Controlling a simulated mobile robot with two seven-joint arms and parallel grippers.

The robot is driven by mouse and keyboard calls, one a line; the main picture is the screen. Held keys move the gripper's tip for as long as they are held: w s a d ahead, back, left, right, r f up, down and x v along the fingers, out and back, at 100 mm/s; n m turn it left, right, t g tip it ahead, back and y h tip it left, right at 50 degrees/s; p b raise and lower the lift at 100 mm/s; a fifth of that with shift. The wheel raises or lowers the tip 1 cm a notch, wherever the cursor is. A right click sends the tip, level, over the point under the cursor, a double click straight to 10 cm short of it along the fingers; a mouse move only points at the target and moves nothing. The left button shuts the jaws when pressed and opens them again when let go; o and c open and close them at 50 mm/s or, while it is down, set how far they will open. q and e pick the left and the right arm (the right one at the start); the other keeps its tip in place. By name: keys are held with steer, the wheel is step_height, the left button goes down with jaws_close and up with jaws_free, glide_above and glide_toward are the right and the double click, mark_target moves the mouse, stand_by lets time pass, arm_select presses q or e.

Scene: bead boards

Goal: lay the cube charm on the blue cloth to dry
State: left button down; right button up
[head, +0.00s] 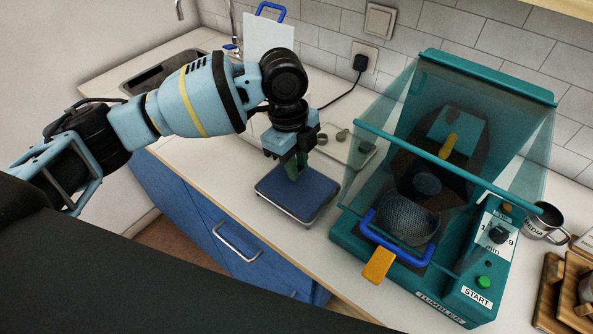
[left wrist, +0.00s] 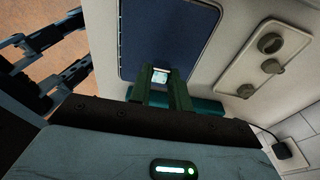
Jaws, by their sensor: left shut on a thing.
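The cube charm (left wrist: 160,76) shows in the left wrist view as a small pale, shiny block between my left fingertips. In the head view the fingers hide it. My left gripper (head: 294,172) points down over the blue cloth (head: 314,199), shut on the charm; its green fingers also show in the left wrist view (left wrist: 160,84). The cloth lies flat in a shallow pale-rimmed tray on the counter and also shows in the left wrist view (left wrist: 165,35). I cannot tell whether the charm touches the cloth. My right gripper is not in view.
A pale board (left wrist: 265,60) with several small grey pieces lies beside the cloth. The teal tumbler machine (head: 455,294), with its clear cover, stands to the right. A metal mug (head: 543,226) and wooden racks stand farther right. The sink (head: 160,72) is at the back left.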

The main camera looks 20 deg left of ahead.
arm_select(q)
step_height(320, 180, down, 3)
steer(key=shift+r, duration=0.2)
steer(key=shift+a, duration=0.1)
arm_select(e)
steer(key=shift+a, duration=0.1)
arm_select(q)
steer(key=shift+f, duration=0.25)
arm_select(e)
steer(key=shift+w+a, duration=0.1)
arm_select(q)
steer(key=c, duration=1.3)
jaws_free()
steer(key=shift+r, duration=0.15)
steer(key=shift+r, duration=0.3)
step_height(320, 180, up, 11)
steer(key=a, duration=0.1)
steer(key=shift+w+a+r, duration=0.2)
steer(key=shift+w+a, duration=0.05)
steer(key=shift+a, duration=0.05)
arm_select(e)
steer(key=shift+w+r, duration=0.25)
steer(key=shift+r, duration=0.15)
